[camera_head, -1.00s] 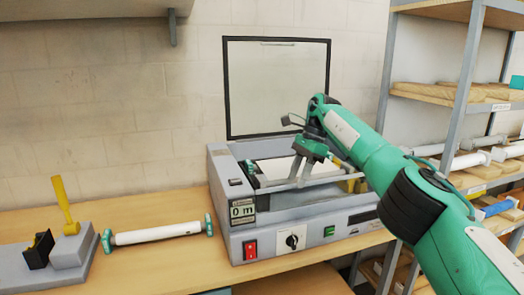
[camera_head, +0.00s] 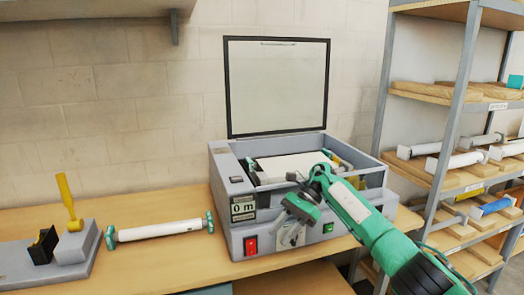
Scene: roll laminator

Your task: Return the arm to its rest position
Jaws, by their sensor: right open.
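My right arm comes in from the lower right, and its gripper (camera_head: 284,217) hangs in front of the laminator's front panel. The gripper is open with nothing seen between its fingers. The grey roll laminator (camera_head: 228,190) stands on the bench with its framed clear lid (camera_head: 277,85) raised. A white roll (camera_head: 290,166) lies inside the machine, and the gripper is apart from it. The gripper covers part of the dial (camera_head: 291,236) on the front panel. My left gripper is not in view.
A white roller with green ends (camera_head: 160,231) lies on the wooden bench (camera_head: 150,265) left of the laminator. A grey block with a yellow handle (camera_head: 66,203) stands at far left. A metal shelf (camera_head: 455,110) with rolls and boards stands at right.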

